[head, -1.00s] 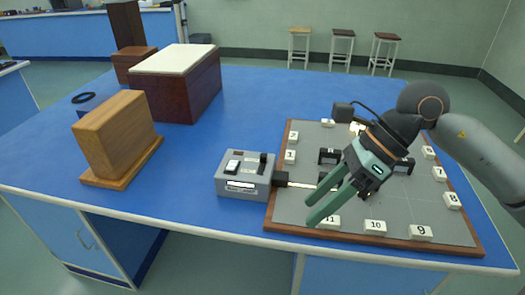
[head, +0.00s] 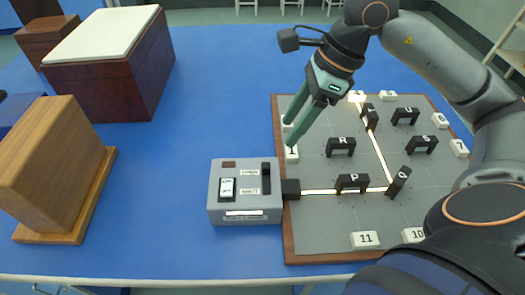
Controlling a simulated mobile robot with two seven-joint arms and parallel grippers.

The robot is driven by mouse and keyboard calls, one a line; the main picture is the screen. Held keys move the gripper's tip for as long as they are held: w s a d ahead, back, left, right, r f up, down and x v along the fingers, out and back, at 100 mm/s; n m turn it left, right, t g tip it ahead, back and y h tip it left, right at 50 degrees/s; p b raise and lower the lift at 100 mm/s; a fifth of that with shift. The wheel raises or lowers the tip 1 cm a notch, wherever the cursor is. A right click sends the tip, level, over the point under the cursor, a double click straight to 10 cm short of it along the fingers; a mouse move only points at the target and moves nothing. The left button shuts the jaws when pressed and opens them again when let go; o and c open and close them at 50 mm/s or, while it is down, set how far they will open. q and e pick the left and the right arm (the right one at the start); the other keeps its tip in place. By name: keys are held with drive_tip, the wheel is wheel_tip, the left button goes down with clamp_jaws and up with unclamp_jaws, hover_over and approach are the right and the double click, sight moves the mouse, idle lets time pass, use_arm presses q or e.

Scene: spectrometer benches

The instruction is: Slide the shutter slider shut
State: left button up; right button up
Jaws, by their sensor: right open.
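The grey source box (head: 226,211) sits on the blue bench left of the optics board. On its top right is a dark upright slot with the black shutter slider (head: 266,168), beside labels reading OPEN and SHUT. The slider appears near the OPEN end, though black on black makes its exact place hard to tell. A bright beam (head: 320,192) leaves the box's black nozzle. My right gripper (head: 287,134) is open and empty, its green fingers pointing down-left near the board's left edge, above and right of the box. My left gripper is not in view.
A white rocker switch (head: 227,188) is beside the slider. The optics board (head: 320,235) carries several black lettered holders and white numbered blocks; the beam bends at the O holder (head: 398,182). A wooden block (head: 50,165) and a pale-topped box (head: 110,85) stand left. Bench between is clear.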

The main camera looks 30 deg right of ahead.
sight(266, 165)
drive_tip(key=x, duration=1.1)
drive_tip(key=shift+f+b, duration=0.1)
drive_tip(key=shift+b, duration=0.25)
clamp_jaws()
idle(0.8)
